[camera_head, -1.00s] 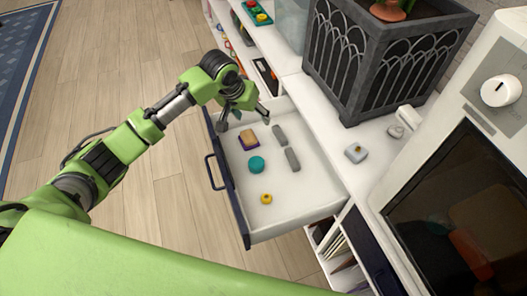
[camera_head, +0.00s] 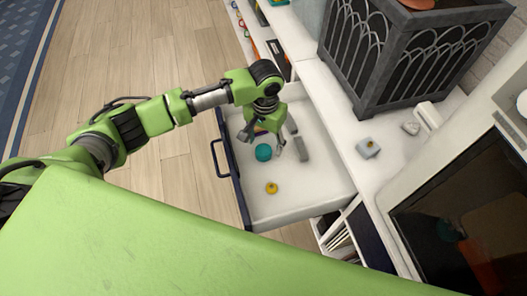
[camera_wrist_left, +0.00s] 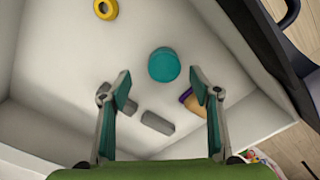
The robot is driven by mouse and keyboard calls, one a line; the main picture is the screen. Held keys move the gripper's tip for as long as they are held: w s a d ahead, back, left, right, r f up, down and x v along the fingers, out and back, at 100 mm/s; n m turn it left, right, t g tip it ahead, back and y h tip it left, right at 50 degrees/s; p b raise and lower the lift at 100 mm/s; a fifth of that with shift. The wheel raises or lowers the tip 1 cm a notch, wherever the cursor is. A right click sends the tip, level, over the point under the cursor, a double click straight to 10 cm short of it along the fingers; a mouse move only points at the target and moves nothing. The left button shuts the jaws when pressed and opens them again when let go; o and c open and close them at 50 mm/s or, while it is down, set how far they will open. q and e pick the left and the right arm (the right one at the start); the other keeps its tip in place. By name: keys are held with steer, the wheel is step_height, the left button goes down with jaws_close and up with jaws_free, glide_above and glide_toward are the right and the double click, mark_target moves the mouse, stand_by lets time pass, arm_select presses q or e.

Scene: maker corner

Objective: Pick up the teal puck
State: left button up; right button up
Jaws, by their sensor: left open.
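The teal puck (camera_head: 263,152) lies on the floor of the open white drawer (camera_head: 310,192). In the left wrist view the puck (camera_wrist_left: 164,65) is a round teal disc just beyond the fingertips, roughly between them. My left gripper (camera_head: 262,145) is over the drawer, its fingers spread and empty, close to the puck. In the left wrist view my left gripper (camera_wrist_left: 158,82) shows both fingers apart with teal pads. My right gripper is not in view.
In the drawer are a yellow ring (camera_head: 271,188), grey blocks (camera_head: 301,149) and a tan and purple piece (camera_wrist_left: 194,103), partly hidden. The drawer's dark front (camera_head: 231,170) has a handle. A planter (camera_head: 405,60) and a grey-blue block (camera_head: 368,148) stand on the counter.

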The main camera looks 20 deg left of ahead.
mark_target(264, 150)
arm_select(q)
steer(key=f, duration=0.5)
steer(key=shift+w+a, duration=0.25)
steer(key=shift+a, duration=0.05)
steer(key=shift+r, duration=0.1)
steer(key=c, duration=1.4)
steer(key=shift+o, duration=0.2)
steer(key=shift+r, duration=0.1)
